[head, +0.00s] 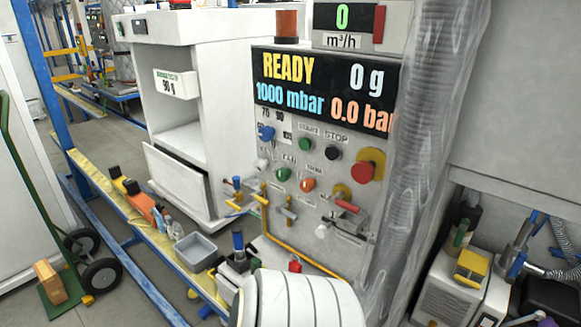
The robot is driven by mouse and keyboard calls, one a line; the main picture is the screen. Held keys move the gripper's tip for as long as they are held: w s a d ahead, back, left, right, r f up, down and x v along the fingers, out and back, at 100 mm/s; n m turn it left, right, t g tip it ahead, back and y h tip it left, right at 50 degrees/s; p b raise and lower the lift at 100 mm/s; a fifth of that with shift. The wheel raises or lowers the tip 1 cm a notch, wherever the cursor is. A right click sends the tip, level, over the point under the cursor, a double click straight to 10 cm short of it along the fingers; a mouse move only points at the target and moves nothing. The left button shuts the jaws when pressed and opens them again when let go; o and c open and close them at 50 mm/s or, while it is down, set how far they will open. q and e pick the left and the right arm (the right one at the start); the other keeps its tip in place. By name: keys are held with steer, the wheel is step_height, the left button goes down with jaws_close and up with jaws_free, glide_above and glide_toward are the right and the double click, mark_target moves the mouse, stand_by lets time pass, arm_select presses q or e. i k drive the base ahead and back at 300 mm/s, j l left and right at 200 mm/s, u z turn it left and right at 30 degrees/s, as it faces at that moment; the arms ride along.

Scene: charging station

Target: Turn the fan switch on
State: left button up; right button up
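The charging station panel (320,150) stands in the middle of the head view, facing me. A small label (288,160) that seems to read FAN sits on its lower half. Just below it is a green round control (283,174), with an orange round control (307,184) to its right. They are too small to tell whether the fan control is on or off. Neither of my grippers shows in the head view, and nothing is seen touching the controls.
Above are a green START button (306,144), a black STOP button (333,153) and a red emergency button (366,170). Valves with a red handle (347,206) sit lower. A ribbed grey duct (425,130) borders the right.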

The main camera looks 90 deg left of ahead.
mark_target(282, 173)
steer(key=j+u, duration=0.2)
steer(key=u, duration=2.35)
steer(key=k+j, duration=0.05)
steer(key=j, duration=0.05)
